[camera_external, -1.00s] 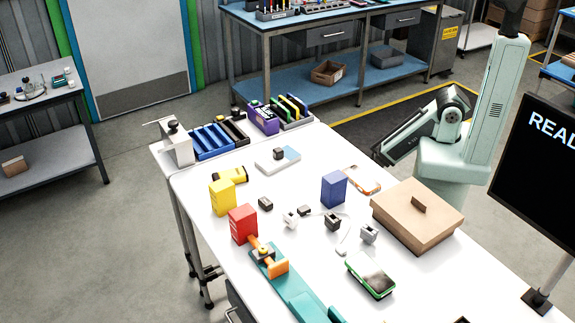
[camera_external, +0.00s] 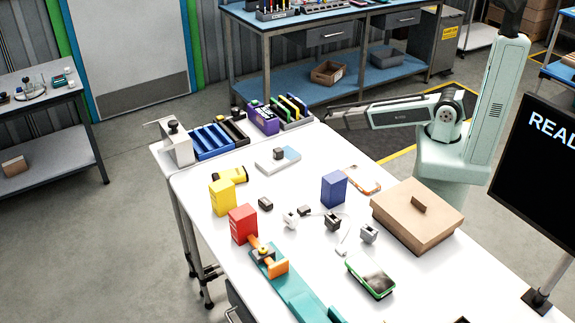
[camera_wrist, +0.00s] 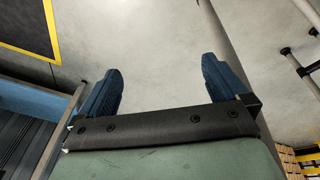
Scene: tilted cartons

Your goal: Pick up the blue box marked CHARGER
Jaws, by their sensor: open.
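The blue box (camera_external: 333,189) stands upright on the white table (camera_external: 215,262), right of the table's middle; its marking is too small to read. A yellow box (camera_external: 222,197) and a red box (camera_external: 243,224) stand to its left. My arm reaches left from its base above the far right edge of the table, behind the blue box and apart from it. In the wrist view my gripper (camera_wrist: 165,92) is open and empty, its two blue fingers wide apart over bare grey floor. No box shows in the wrist view.
A brown carton (camera_external: 417,214) lies right of the blue box, with a phone (camera_external: 362,180) behind it. Several small dark and grey parts lie in front. A green-edged device (camera_external: 370,275) lies nearer. A monitor (camera_external: 535,190) stands at the right.

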